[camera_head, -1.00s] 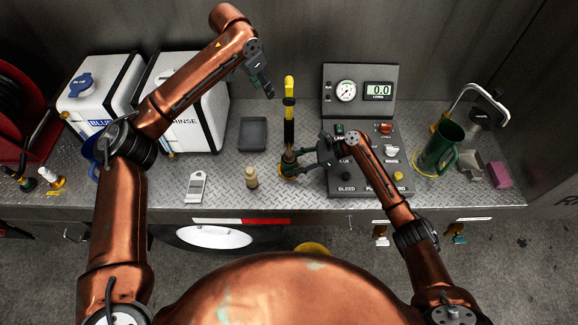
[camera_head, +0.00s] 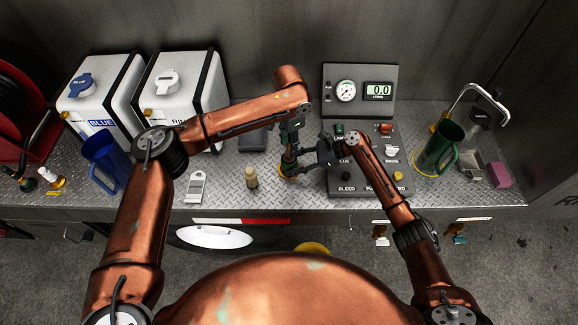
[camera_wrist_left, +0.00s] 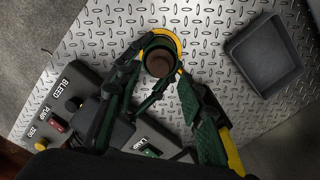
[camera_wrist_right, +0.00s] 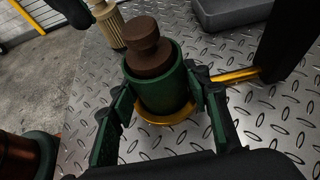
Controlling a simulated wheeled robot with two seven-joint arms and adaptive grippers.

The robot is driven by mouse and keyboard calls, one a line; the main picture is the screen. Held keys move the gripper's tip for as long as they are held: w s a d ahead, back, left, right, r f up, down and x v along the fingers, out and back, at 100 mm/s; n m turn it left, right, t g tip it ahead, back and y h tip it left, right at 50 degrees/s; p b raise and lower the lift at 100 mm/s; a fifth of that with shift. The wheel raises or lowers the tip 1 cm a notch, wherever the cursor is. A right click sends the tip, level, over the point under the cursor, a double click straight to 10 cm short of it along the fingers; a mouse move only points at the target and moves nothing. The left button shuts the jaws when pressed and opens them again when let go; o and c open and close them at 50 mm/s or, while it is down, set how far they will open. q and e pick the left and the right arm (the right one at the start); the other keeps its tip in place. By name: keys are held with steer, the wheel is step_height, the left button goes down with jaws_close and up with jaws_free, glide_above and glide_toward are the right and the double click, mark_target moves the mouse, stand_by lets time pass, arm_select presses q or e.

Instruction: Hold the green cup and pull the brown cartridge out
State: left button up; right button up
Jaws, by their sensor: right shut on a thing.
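The green cup (camera_wrist_right: 160,92) stands upright in a yellow ring on the plate deck. The brown cartridge (camera_wrist_right: 148,48) sits in it, its knobbed top above the rim. My right gripper (camera_wrist_right: 160,98) is shut on the cup, one finger on each side. In the left wrist view the cartridge (camera_wrist_left: 158,66) shows from above as a round brown top inside the cup's rim. My left gripper (camera_wrist_left: 155,105) is open, its fingers spread, with nothing held. In the head view my left gripper (camera_head: 289,137) is over the cup, partly overlapping it.
A yellow handle (camera_wrist_right: 235,76) runs out from the ring, close to the fingers. A pale cartridge (camera_head: 251,178) stands left of the cup. A grey tray (camera_wrist_left: 268,55) lies behind. The control panel (camera_head: 348,185) is right of the cup; a larger green jug (camera_head: 437,152) stands farther right.

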arm_select(q)
steer(key=shift+f, duration=2.2)
steer(key=shift+c, duration=0.7)
jaws_close()
steer(key=shift+r, duration=0.65)
step_height(320, 180, up, 8)
stand_by(0.4)
